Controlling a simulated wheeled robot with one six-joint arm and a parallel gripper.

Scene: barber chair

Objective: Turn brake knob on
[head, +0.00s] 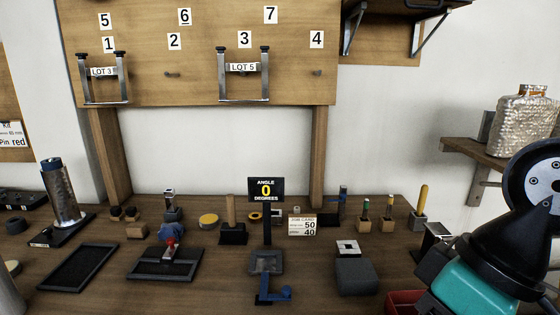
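I cannot tell for sure which thing is the brake knob. A small red knob (170,243) stands upright in a shallow black tray (192,268), left of the middle of the bench, with a blue part just behind it. A blue crank-like handle (275,293) sits low on a grey stand at the front middle, under a sign reading "ANGLE 0 DEGREES" (266,189). My arm fills the lower right, black and teal. The dark end of my gripper (432,258) is at its left side, well right of both parts and touching neither. Its fingers cannot be made out.
The wooden bench (225,290) carries several small blocks and tools. A dark grey block (356,277) stands between the blue handle and my arm. A red bin (402,302) lies by my arm. A numbered board (200,85) hangs behind. A metallic flask (522,122) stands on a right shelf.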

